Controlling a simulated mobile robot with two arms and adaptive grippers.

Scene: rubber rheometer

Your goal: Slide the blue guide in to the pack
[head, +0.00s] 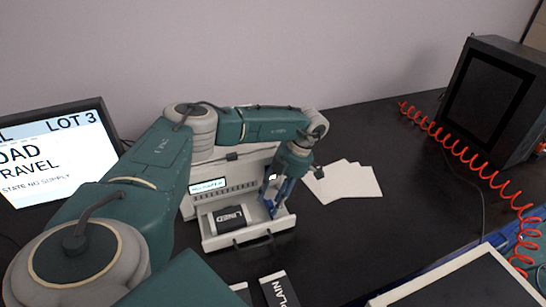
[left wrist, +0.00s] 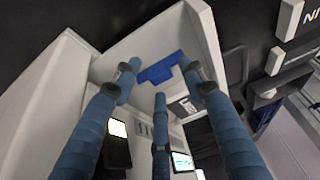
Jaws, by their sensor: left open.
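The black pack marked LINED (head: 229,218) lies in the left part of a white open tray (head: 252,241) at the front of a white machine. The blue guide (left wrist: 160,68) is a flat blue piece on the tray floor in the left wrist view. In the head view a bit of blue shows at the tray's right end, by my fingers. My left gripper (head: 275,203) points down into the right part of the tray. In the left wrist view its blue fingers (left wrist: 162,82) are spread around the guide. I cannot tell whether they touch it.
White sheets (head: 343,182) lie right of the machine. A black pack marked PLAIN (head: 280,289) lies on the dark table in front. A screen (head: 58,155) stands left, a black box (head: 492,98) and a red coiled hose (head: 470,160) right. The table's middle right is clear.

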